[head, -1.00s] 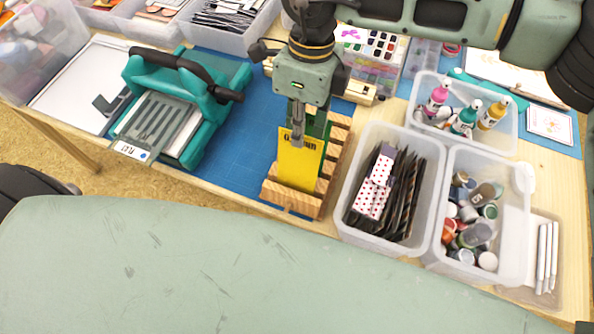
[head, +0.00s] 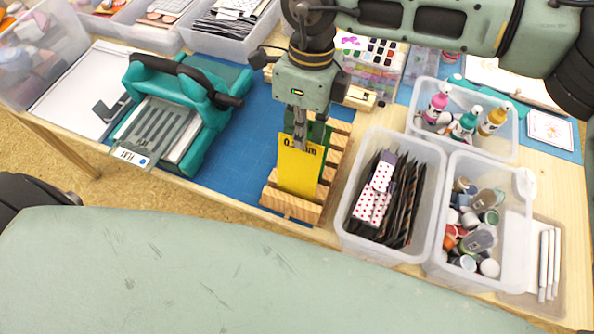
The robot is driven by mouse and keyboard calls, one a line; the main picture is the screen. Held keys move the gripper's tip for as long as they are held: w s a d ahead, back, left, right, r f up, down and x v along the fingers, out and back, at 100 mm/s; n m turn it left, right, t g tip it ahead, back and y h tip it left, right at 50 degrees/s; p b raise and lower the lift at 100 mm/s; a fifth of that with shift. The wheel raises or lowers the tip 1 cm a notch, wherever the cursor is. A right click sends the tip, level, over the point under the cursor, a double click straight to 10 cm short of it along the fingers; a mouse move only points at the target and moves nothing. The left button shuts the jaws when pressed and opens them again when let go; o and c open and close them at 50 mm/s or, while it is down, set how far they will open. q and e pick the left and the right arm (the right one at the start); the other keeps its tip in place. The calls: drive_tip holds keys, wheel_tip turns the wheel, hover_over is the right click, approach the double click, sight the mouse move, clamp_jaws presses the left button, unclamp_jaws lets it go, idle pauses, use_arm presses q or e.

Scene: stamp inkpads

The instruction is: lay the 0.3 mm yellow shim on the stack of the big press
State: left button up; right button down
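The yellow shim (head: 298,172) stands upright in a slot of the wooden rack (head: 291,205), with its dark "mm" label partly hidden by my gripper. My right gripper (head: 300,138) points down at the shim's top edge. One finger shows in front of the shim; the other is hidden, so I cannot tell whether it grips. A green shim (head: 318,132) stands behind the yellow one. The teal press (head: 203,105) with a black handle stands at the left, with a grey slotted plate (head: 158,127) at its front. My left gripper is not in view.
Clear bins with dark sleeves (head: 400,205), small jars (head: 470,225) and ink bottles (head: 465,125) stand right of the rack. A white board (head: 75,88) lies left of the press. The blue mat (head: 235,150) between press and rack is clear.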

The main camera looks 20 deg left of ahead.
wheel_tip(320, 180, up, 7)
drive_tip(key=w+p, duration=0.1)
drive_tip(key=p, duration=0.1)
drive_tip(key=shift+p, duration=0.35)
idle(0.5)
